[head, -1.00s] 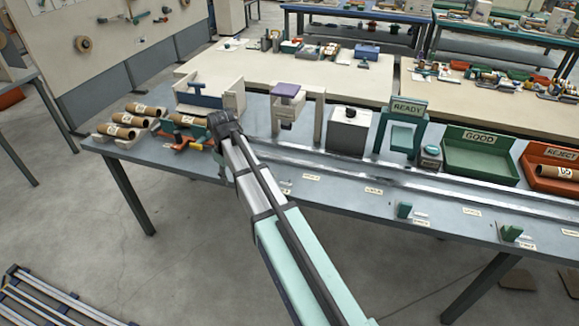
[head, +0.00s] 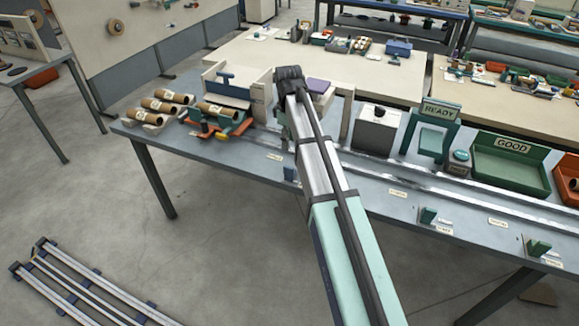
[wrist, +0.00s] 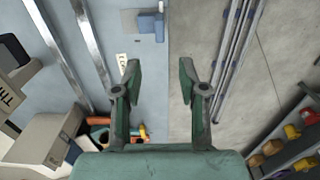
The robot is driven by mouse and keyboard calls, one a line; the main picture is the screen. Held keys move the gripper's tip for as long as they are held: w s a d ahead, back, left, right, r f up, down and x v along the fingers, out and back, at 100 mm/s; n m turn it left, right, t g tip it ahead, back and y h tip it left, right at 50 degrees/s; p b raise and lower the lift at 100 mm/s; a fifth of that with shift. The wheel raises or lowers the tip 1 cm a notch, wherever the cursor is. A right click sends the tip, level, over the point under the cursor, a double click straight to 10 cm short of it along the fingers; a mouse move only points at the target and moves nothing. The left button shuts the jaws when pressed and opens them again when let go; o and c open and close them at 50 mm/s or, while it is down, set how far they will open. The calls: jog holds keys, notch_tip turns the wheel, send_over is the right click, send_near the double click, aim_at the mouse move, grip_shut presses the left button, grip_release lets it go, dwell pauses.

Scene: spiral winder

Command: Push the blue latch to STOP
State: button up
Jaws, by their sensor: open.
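The blue latch (head: 290,174) is a small block at the front edge of the grey table, just left of my arm in the head view. It shows in the wrist view as a blue block (wrist: 150,24) at the top, beyond my left fingertip. My gripper (wrist: 160,78) points down with its green fingers spread, and nothing is between them. It is apart from the latch. A small pale label (wrist: 122,66) lies on the table near the latch; its text is too small to read surely. In the head view my arm hides most of the gripper.
Two green latches (head: 428,215) (head: 538,246) stand along the front edge further right. Metal rails (head: 400,178) run along the table. Cardboard tubes (head: 160,105) and an orange-and-green fixture (head: 215,122) are at left. A READY stand (head: 440,112) and GOOD bin (head: 510,160) stand behind.

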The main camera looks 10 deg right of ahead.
aim_at(289, 167)
notch_tip(289, 167, down, 13)
jog(key=p, duration=0.3)
jog(key=shift+f, duration=0.15)
grip_shut()
